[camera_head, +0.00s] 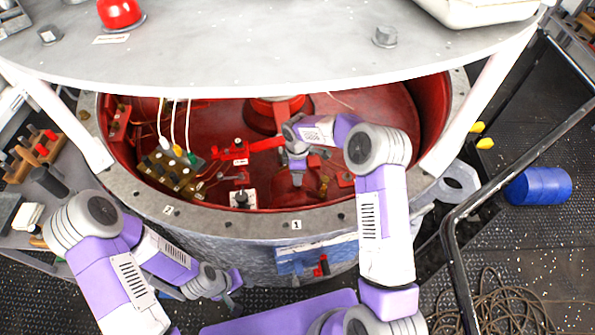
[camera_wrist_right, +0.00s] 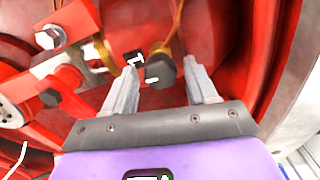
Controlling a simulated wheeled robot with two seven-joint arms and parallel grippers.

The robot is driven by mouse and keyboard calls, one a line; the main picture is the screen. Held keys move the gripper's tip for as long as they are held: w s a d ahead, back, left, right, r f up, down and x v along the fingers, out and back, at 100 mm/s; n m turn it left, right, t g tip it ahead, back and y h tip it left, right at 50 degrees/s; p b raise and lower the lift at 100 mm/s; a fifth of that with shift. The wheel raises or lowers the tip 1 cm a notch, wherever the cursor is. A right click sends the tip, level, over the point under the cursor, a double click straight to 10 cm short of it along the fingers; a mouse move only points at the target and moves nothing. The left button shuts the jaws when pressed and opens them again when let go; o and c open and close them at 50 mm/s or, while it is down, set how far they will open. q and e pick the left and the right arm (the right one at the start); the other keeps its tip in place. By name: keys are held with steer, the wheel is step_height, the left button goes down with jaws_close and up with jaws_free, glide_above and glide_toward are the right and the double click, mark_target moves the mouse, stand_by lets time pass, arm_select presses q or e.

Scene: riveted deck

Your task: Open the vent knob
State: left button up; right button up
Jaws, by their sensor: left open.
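A dark grey round knob (camera_wrist_right: 160,70) with a white mark, probably the vent knob, shows in the right wrist view on a brass stem. A small black tag with a white sign (camera_wrist_right: 134,60) sits beside it. My right gripper (camera_wrist_right: 162,72) is open, its fingers apart with the knob between the tips in the picture; I cannot tell whether they touch it. In the head view my right gripper (camera_head: 298,176) reaches down into the red basin and hides the knob. My left gripper (camera_head: 232,302) is open and empty outside the basin wall, low at the left.
The round basin's grey rim (camera_head: 250,220) surrounds red fittings and a connector block (camera_head: 170,172). A grey upper plate (camera_head: 230,45) overhangs it on white posts. A black rail (camera_head: 450,240), blue drum (camera_head: 538,186) and coiled cable (camera_head: 500,305) are at the right.

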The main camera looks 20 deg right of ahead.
steer(key=shift+o, duration=0.2)
steer(key=shift+r, duration=0.1)
step_height(320, 180, up, 7)
steer(key=shift+r+p, duration=0.2)
steer(key=shift+p, duration=0.3)
steer(key=shift+f, duration=0.1)
